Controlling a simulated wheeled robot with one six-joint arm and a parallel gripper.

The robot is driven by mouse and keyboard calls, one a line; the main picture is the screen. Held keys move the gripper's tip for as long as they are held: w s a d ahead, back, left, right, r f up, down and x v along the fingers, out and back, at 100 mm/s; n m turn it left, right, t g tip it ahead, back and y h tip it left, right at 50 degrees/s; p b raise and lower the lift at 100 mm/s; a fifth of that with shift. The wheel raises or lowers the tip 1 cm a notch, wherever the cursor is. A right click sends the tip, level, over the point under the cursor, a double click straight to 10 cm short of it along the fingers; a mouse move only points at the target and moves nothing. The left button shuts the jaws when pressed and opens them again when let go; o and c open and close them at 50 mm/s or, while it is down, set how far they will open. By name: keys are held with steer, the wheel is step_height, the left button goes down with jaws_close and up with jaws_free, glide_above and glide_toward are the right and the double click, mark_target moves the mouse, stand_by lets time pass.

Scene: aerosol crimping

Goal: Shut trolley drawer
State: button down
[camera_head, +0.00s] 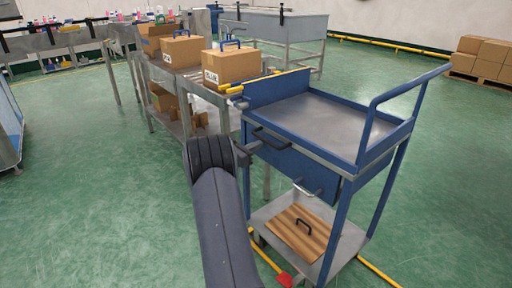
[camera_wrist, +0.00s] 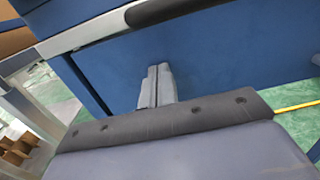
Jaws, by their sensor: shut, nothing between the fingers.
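The blue trolley (camera_head: 340,105) stands right of centre in the head view. Its blue drawer front (camera_head: 298,172) sits under the top tray, with a dark handle (camera_head: 270,141) near its upper edge and a silver handle (camera_head: 308,190) lower down. I cannot tell how far the drawer stands out. My gripper (camera_head: 243,156) is at the left end of the drawer front, mostly hidden behind my arm. In the wrist view my gripper (camera_wrist: 157,75) is shut and empty, its tips pointing at the blue drawer front (camera_wrist: 225,60), close to or touching it.
A wooden board with a black handle (camera_head: 298,228) lies on the trolley's lower shelf (camera_head: 345,250). A grey bench (camera_head: 205,92) with cardboard boxes (camera_head: 230,66) stands behind on the left. Yellow pipes (camera_head: 375,270) run along the floor by the trolley. Green floor is clear on the left.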

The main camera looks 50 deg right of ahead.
steer(key=p+v, duration=0.2)
steer(key=v, duration=1.1)
steer(key=shift+w+a, duration=0.15)
steer(key=shift+a, duration=0.15)
steer(key=b+x, duration=0.2)
steer(key=x, duration=1.2)
